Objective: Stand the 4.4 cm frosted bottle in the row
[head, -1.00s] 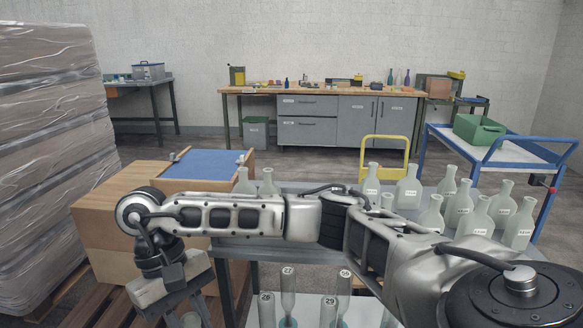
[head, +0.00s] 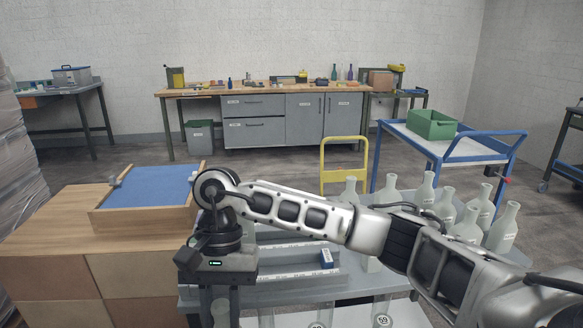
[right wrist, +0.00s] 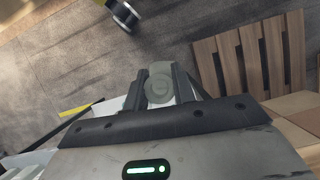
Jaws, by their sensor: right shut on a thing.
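My right gripper (head: 216,290) hangs down at the left end of the grey table, fingers low in the head view. In the right wrist view its two fingers (right wrist: 161,88) are shut on a pale frosted bottle (right wrist: 160,70), seen end-on. Part of this bottle (head: 221,313) shows below the gripper in the head view. Its size label is not visible. Several frosted bottles (head: 503,228) stand upright on the right of the table, partly behind my right arm. White label strips (head: 300,275) run along the grey table beside the gripper. My left gripper is not in view.
A wooden box with a blue top (head: 152,187) stands left of the gripper. Numbered bottles (head: 382,308) stand below the table's front edge. A blue trolley (head: 467,147) with a green crate (head: 432,124) stands behind.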

